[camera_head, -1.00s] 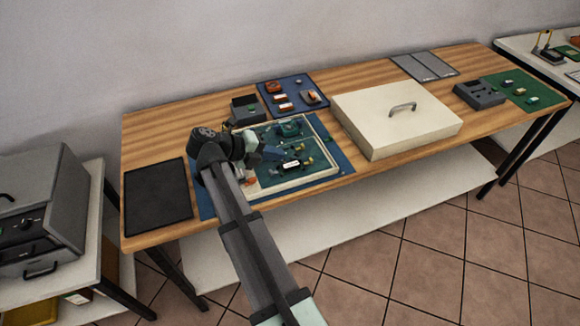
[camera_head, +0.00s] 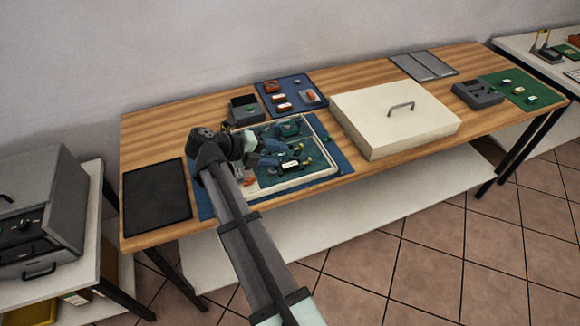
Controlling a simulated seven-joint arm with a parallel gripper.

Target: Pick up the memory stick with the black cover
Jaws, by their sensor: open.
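My arm reaches from the bottom of the head view to the shallow white-rimmed tray (camera_head: 323,176) on the wooden table. My gripper (camera_head: 284,154) is open over the tray's left-middle part, pointing right. Inside the tray are a green board and several small parts, too small to name. A dark piece with a white label (camera_head: 290,165) lies just below and right of the gripper. I cannot tell whether it is the memory stick with the black cover. My arm hides the tray's left part.
A cream box with a grey handle (camera_head: 396,118) stands right of the tray. A blue mat with small parts (camera_head: 269,86) and a dark open bin (camera_head: 246,111) lie behind it. A black mat (camera_head: 157,196) lies left. Bare wood (camera_head: 170,132) shows at the back left.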

